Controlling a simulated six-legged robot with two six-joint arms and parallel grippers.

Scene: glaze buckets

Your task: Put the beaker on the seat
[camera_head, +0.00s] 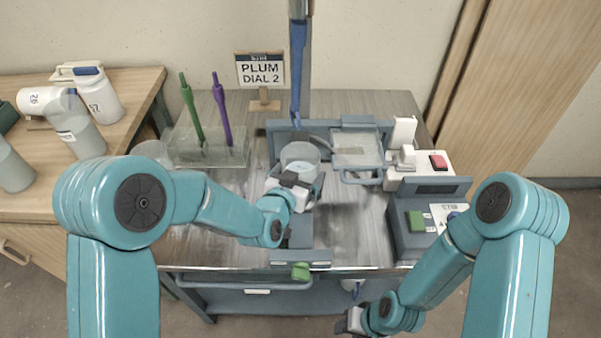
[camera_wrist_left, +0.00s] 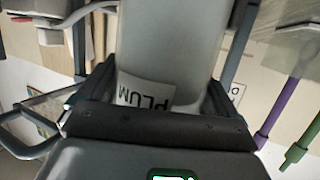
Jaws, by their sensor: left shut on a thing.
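A clear beaker (camera_head: 299,155) with pale contents is in my left gripper (camera_head: 303,182) near the middle of the bench. In the left wrist view the beaker (camera_wrist_left: 168,40) fills the space between the fingers, and its white label (camera_wrist_left: 145,92) reads PLUM. The left gripper is shut on it. Its underside is hidden by the gripper and wrist, so I cannot tell whether it touches anything below. A blue-grey stand (camera_head: 300,257) with a green knob lies below it in the picture; its seat is not clearly visible. My right gripper (camera_head: 352,322) is low at the front; its jaws are unclear.
A sign reading PLUM DIAL 2 (camera_head: 261,71) stands behind. A clear tray (camera_head: 208,150) holds a green and a purple stick. A grey box with a green button (camera_head: 416,221) and a white device with a red switch (camera_head: 438,161) stand right. Several bottles occupy the left table.

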